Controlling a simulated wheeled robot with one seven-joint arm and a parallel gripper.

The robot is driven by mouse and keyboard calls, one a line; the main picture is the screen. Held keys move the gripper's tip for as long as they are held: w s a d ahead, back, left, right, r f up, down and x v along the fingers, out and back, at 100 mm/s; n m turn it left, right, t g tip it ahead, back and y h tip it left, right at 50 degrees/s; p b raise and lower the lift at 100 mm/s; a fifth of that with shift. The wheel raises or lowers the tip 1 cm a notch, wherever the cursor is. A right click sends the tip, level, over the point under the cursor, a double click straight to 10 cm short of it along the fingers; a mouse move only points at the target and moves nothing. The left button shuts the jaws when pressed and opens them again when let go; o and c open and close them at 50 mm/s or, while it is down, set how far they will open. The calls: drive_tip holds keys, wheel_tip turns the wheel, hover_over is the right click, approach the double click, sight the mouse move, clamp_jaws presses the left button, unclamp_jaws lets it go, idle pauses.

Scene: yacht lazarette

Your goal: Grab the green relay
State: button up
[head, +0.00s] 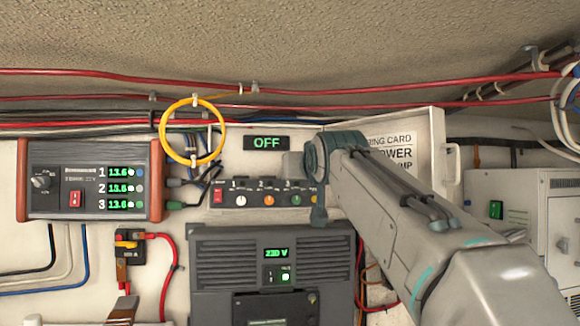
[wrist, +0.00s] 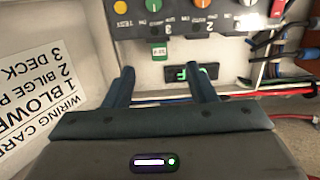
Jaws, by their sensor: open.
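In the wrist view, a small green block with pale markings (wrist: 158,50) sits on the pale wall at the edge of the knob panel, by the number 3. It looks like the green relay, though it is too small to be sure. My gripper (wrist: 158,72) is open and empty. Its two dark blue fingers stand either side of the green block in the picture, and the block shows just beyond the fingertips, apart from them. In the head view my arm reaches up to the panel's right end and hides this spot.
The knob panel (head: 262,195) has a lit OFF display (head: 267,143) above it. A yellow cable loop (head: 193,131) hangs left of them. A white wiring card (wrist: 40,95) is close on the gripper's left in the wrist view. Red cables (head: 200,85) run along the top.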

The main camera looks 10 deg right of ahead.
drive_tip(key=w+p, duration=0.2)
drive_tip(key=w, duration=0.2)
drive_tip(key=w+r+p, duration=0.1)
drive_tip(key=w+p, duration=0.2)
drive_tip(key=w, duration=0.1)
drive_tip(key=w+p, duration=0.2)
drive_tip(key=w, duration=0.2)
drive_tip(key=shift+w+d+r+p, duration=0.15)
drive_tip(key=shift+w+r+p, duration=0.15)
drive_tip(key=shift+r, duration=0.05)
drive_tip(key=shift+w+f, duration=0.2)
drive_tip(key=shift+w, duration=0.5)
drive_tip(key=c, duration=1.1)
drive_tip(key=shift+o, duration=0.2)
drive_tip(key=shift+r, duration=0.2)
